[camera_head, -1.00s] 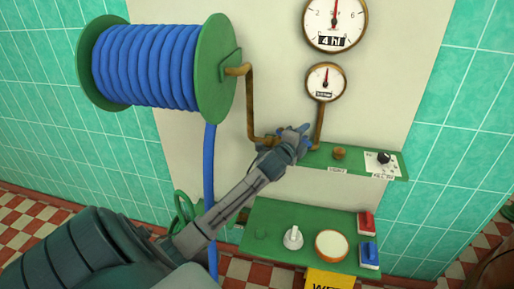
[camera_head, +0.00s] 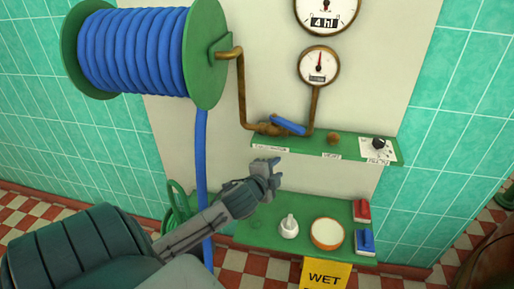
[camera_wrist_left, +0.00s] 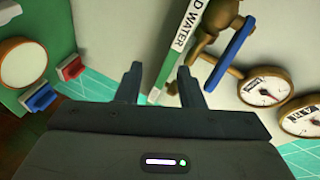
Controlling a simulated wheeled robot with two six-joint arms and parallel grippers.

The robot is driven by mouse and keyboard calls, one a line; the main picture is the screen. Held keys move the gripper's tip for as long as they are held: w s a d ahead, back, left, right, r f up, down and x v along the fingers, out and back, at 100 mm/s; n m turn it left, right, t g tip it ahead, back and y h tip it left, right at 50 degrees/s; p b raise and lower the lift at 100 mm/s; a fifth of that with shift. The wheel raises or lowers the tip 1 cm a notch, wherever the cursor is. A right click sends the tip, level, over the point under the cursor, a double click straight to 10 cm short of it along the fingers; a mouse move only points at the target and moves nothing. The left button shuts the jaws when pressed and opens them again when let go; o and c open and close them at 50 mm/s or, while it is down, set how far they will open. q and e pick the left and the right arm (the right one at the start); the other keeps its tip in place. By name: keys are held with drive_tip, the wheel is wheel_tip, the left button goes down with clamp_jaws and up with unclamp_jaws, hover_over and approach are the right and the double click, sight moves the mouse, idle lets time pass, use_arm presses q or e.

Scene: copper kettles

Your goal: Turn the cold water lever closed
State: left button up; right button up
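The blue cold water lever (camera_head: 289,126) sits on the brass pipe valve above the green shelf and slants down to the right in the head view. In the left wrist view the lever (camera_wrist_left: 231,51) is right of my fingers, by a partly visible label (camera_wrist_left: 181,45) reading "D WATER". My left gripper (camera_head: 277,173) is below the lever and apart from it. In the left wrist view its two fingers (camera_wrist_left: 159,82) stand apart with nothing between them. My right gripper is not in view.
The green shelf (camera_head: 290,146) carries a brass knob (camera_head: 333,138) and a black dial (camera_head: 378,144). Two gauges hang above. A hose reel (camera_head: 206,55) is left.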

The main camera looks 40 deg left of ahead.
use_arm(q)
drive_tip(key=s+d+f+n+g, duration=0.3)
drive_tip(key=s+f, duration=0.4)
drive_tip(key=s+d+f+n+g+h, duration=0.1)
drive_tip(key=s+d+f+n+g, duration=0.2)
drive_tip(key=s+f, duration=0.4)
drive_tip(key=shift+s+d+f+n+g, duration=0.15)
drive_tip(key=shift+s+d+n+g, duration=0.1)
drive_tip(key=shift+s+n+g, duration=0.5)
drive_tip(key=shift+c, duration=0.4)
